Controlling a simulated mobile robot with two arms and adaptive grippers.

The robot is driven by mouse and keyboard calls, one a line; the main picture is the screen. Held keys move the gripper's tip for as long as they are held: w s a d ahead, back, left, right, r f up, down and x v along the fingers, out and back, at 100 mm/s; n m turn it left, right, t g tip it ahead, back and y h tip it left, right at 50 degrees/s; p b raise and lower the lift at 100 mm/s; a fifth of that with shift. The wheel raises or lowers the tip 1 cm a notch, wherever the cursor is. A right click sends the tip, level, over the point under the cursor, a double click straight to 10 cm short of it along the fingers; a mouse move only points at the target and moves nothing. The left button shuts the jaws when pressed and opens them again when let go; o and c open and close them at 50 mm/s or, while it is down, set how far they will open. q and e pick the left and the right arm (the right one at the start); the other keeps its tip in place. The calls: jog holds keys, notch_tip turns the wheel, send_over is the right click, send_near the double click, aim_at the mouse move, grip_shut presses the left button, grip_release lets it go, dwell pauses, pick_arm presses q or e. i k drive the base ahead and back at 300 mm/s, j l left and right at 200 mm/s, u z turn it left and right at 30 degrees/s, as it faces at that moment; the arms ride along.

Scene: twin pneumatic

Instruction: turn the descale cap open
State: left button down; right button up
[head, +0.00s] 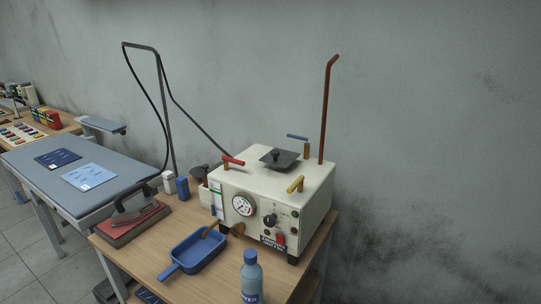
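A cream steam generator box (272,193) stands on a wooden bench. On its top is a dark square plate with a round knob (279,157). A red-handled valve (232,161), a blue lever (297,137) and a yellow lever (295,185) are also on top. A small brown-brass round fitting (238,229) sits low at the front left corner. I cannot tell for sure which part is the descale cap; no label is readable. The front has a gauge (243,205), a black knob (270,220) and a red switch (280,238). Neither gripper is in view.
A blue tray (193,252) with a brown-handled tool and a blue bottle (251,278) stand in front of the box. An iron (136,213) rests on a red pad at left. A padded ironing table (85,172) is further left. A rust-coloured pipe (325,110) rises behind.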

aim_at(237, 231)
jog(key=j+u, duration=0.3)
jog(key=j, duration=0.6)
jog(key=j+u, duration=0.25)
jog(key=j, duration=0.6)
jog(key=i, duration=0.05)
